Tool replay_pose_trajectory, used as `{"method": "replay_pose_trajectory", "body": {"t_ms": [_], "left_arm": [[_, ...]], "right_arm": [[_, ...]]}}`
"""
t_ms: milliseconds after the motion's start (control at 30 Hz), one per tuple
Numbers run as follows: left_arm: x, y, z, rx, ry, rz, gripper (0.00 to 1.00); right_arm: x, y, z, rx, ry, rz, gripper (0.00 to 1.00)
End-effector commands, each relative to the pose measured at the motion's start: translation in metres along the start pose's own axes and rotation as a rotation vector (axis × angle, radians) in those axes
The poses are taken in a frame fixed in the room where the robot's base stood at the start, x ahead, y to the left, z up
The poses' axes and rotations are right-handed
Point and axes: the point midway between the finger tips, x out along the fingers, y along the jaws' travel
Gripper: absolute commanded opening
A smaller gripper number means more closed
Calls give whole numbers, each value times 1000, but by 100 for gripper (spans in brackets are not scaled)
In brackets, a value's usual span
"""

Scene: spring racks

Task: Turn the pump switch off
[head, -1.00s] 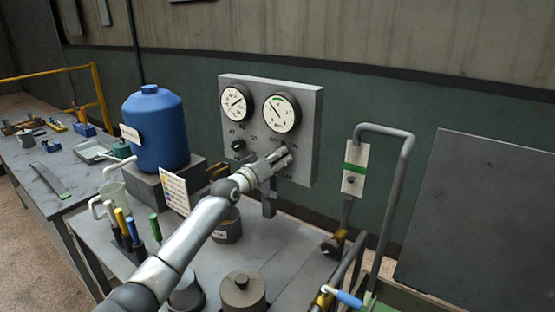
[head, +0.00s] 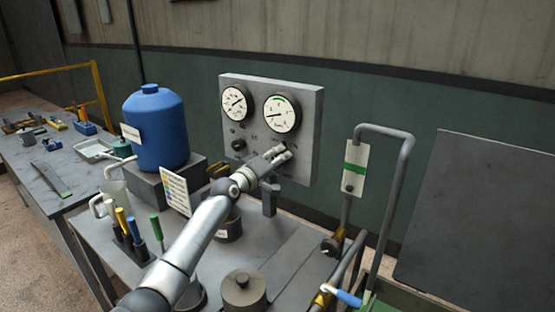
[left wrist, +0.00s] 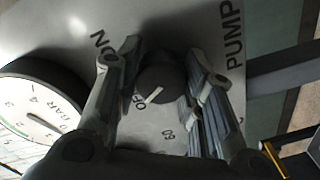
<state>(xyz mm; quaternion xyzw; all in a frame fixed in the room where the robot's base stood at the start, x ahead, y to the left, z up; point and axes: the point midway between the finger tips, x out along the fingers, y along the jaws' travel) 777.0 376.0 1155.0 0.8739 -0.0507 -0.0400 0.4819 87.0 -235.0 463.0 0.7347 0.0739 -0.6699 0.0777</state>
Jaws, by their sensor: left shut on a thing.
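The pump switch (left wrist: 163,75) is a round black knob on the grey panel (head: 311,130), between the printed words ON, OFF and PUMP. Its white pointer line points at OFF in the left wrist view. My left gripper (head: 279,154) reaches the lower right of the panel, with its fingers on both sides of the knob, shut on it. In the head view the gripper hides the knob. The right pressure gauge (head: 281,114) has its needle toward the lower left. My right gripper is not in view.
Another black knob (head: 238,145) and a left gauge (head: 234,102) are on the panel. A blue tank (head: 156,130), a label card (head: 175,190) and a lidded pot (head: 243,290) stand near my arm. A bent grey pipe (head: 401,185) rises at right.

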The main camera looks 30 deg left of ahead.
Motion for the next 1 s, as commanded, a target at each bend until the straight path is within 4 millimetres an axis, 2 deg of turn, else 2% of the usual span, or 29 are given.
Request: {"method": "replay_pose_trajectory", "body": {"t_ms": [167,200,367,767,1000], "left_arm": [[0,0,0,-3,0,0,12],[0,0,0,-3,0,0,38],[0,0,0,-2,0,0,58],[-3,0,0,0,0,0,58],[-30,-1,1,2,-1,-1,58]], "right_arm": [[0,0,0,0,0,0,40],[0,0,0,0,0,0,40],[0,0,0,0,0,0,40],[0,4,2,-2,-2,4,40],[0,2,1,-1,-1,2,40]]}}
